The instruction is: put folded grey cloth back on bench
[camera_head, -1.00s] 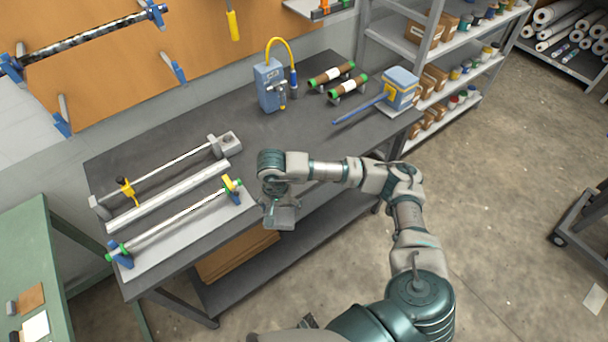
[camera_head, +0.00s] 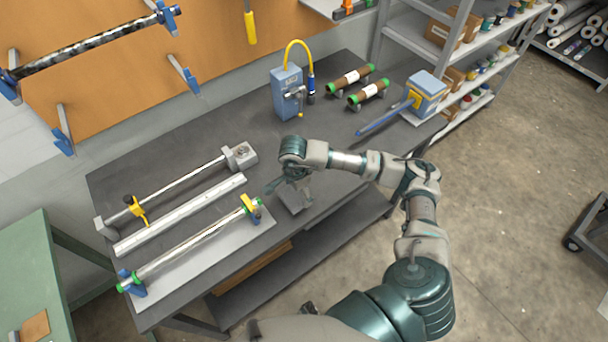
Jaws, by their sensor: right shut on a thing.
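The folded grey cloth (camera_head: 291,201) shows as a small grey patch under my right gripper (camera_head: 290,185). The gripper is shut on it, and its fingers are partly hidden by the wrist. The cloth is over the front part of the dark grey bench (camera_head: 215,127), right of the roller fixture. I cannot tell whether it touches the bench top. My left gripper is not in view.
A roller fixture on a light plate (camera_head: 205,247) and a pale bar (camera_head: 180,215) lie on the left of the bench. Bench between is clear.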

